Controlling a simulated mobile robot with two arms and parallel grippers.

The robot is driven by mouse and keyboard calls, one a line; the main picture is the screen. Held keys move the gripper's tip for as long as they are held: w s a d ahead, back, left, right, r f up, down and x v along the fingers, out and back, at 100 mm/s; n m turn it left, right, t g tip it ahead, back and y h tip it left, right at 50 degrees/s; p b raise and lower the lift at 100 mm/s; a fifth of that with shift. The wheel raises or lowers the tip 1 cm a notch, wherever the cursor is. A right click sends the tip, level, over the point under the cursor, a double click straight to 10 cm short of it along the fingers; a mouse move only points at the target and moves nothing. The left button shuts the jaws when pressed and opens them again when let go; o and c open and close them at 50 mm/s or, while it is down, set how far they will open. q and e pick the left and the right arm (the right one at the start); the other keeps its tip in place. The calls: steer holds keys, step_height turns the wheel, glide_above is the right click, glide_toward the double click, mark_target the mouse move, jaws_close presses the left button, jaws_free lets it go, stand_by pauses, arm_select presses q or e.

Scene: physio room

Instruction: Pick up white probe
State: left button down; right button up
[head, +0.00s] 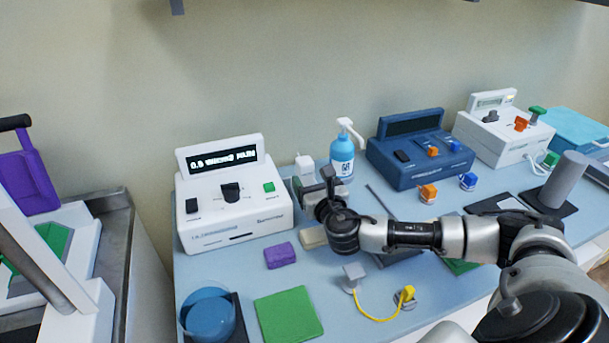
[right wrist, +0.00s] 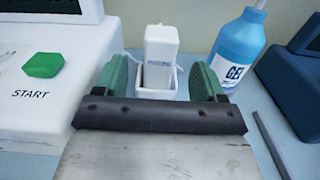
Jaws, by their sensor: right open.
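The white probe (right wrist: 161,45) stands upright in a small white holder (right wrist: 158,92) in the right wrist view. In the head view the probe (head: 304,164) shows at the back of the table, just right of the white device with the display. My right gripper (right wrist: 160,78) is open, its two green fingers apart to the left and right of the holder in the picture. The probe shows between and beyond them, and I cannot tell whether they touch anything. In the head view my right gripper (head: 316,182) partly hides the holder. My left gripper is not in view.
A white device (head: 232,210) with a green START button stands left of the probe. A blue gel bottle (head: 342,158) stands close on the right, with a dark blue device (head: 420,150) beyond it. A purple block (head: 280,255) and a green pad (head: 288,314) lie in front.

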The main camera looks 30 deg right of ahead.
mark_target(308, 171)
steer(key=x, duration=0.5)
steer(key=shift+w+d, duration=0.15)
steer(key=shift+w, duration=0.1)
steer(key=c, duration=0.9)
steer(key=shift+c, duration=0.5)
steer(key=shift+r, duration=0.15)
